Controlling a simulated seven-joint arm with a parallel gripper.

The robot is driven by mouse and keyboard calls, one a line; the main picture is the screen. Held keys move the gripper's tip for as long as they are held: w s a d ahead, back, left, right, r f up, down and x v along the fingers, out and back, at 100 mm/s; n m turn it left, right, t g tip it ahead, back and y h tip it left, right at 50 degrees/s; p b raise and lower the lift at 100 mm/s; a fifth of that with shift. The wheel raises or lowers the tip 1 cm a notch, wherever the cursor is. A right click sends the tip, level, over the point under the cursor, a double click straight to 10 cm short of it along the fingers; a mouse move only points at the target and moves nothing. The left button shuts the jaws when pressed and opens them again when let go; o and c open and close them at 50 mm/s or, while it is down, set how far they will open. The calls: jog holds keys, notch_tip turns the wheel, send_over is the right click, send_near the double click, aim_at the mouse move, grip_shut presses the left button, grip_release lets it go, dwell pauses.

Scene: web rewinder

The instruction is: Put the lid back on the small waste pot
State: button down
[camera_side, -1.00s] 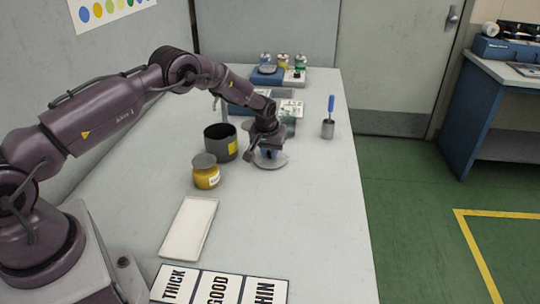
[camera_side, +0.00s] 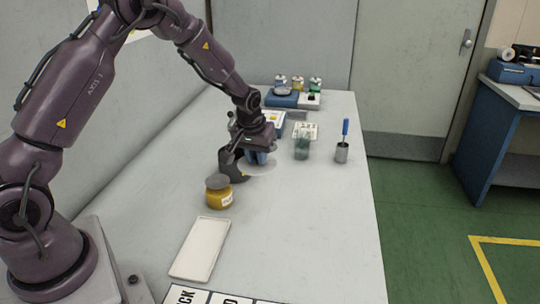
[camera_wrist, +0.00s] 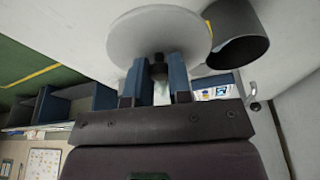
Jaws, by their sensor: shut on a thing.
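The lid is a pale grey disc (camera_wrist: 150,36) in the wrist view; it also shows in the side view (camera_side: 258,171). My gripper (camera_wrist: 158,64), also in the side view (camera_side: 258,158), is shut on a small dark knob at the lid's middle. It holds the lid up off the table, roughly level. The small waste pot is a dark grey open cylinder (camera_side: 229,168), just left of the lid and partly behind my gripper. In the wrist view, the pot (camera_wrist: 232,24) is right of the lid, its dark opening showing. I cannot tell the gap between them.
A yellow jar with a grey top (camera_side: 219,196) stands in front of the pot. A white tray (camera_side: 201,247) lies nearer.

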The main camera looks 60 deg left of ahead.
aim_at(246, 162)
jog(key=shift+s+d+r, duration=0.1)
jog(key=shift+s+r, duration=0.1)
jog(key=shift+s, duration=0.3)
jog(key=shift+s+d+r, duration=0.1)
jog(key=shift+s+r, duration=0.1)
jog(key=shift+s, duration=0.25)
jog(key=shift+s+a+f, duration=0.15)
jog(key=shift+s+a, duration=0.05)
jog(key=shift+a, duration=0.3)
jog(key=shift+s+a+f, duration=0.15)
jog(key=shift+s+a, duration=0.05)
jog(key=shift+a, duration=0.25)
jog(key=w+a+r+n+g+y, duration=0.1)
jog(key=w+a+n, duration=0.1)
jog(key=a+n, duration=0.3)
jog(key=w+a+r+n+g, duration=0.15)
jog(key=a+n, duration=0.25)
jog(key=a, duration=0.4)
jog(key=shift+t, duration=0.35)
jog(key=shift+w+d+f, duration=0.1)
jog(key=shift+w+f, duration=0.05)
jog(key=shift+f, duration=2.6)
jog(key=shift+f, duration=0.15)
jog(key=shift+c, duration=2.4)
grip_release()
